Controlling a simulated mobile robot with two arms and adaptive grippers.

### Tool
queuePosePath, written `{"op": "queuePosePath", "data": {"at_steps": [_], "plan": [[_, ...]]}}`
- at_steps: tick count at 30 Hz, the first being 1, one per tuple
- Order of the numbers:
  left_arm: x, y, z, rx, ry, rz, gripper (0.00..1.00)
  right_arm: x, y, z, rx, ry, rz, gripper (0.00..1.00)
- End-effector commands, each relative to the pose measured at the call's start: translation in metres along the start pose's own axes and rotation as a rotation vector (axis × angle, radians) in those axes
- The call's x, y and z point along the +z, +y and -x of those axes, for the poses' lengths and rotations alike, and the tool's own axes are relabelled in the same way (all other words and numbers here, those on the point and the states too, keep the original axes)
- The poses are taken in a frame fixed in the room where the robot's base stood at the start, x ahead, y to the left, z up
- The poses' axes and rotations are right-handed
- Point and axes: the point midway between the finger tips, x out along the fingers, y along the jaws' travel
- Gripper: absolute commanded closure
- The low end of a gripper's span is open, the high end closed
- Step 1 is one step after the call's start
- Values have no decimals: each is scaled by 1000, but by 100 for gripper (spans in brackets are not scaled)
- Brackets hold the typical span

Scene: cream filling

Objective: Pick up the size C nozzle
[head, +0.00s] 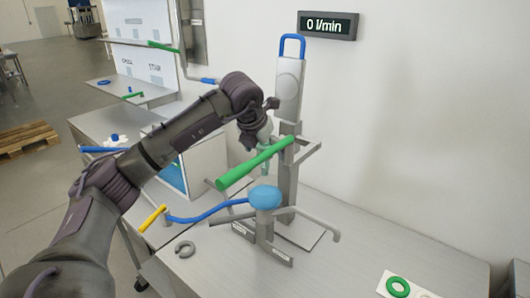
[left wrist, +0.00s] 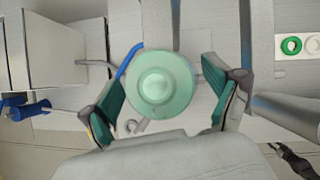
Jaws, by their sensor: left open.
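A pale green round piece (left wrist: 160,85) with a raised centre lies between the two fingers of my left gripper (left wrist: 162,98) in the left wrist view. The fingers are open, with a gap on each side of it. No size letter is readable on it. In the head view my left gripper (head: 262,150) is at the grey filling stand (head: 290,95), behind the green handle (head: 255,163) and above the light blue round part (head: 265,197). A dark jointed shape (left wrist: 295,160) at the lower right of the wrist view may be my right gripper; its fingers are unclear.
A grey open ring (head: 185,249) lies on the table left of the stand. A green ring (head: 397,286) sits on a white card at the front right. A blue lever with a yellow grip (head: 152,218) sticks out left.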

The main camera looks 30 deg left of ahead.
Motion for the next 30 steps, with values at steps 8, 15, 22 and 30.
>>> {"op": "queuePosePath", "data": {"at_steps": [8, 15, 22, 30], "plan": [[0, 0, 0, -1, 0, 0, 54, 6, 6, 0, 7, -9, 4, 62], [1, 0, 1, -1, -2, 0, 87, 6, 7, 0, 9, -10, 5, 62], [1, 0, 2, -1, -2, 0, 88, 6, 7, 0, 8, -10, 5, 62], [14, -1, 23, -3, -6, 0, 88, 6, 7, -5, 8, -9, 5, 62]]}}
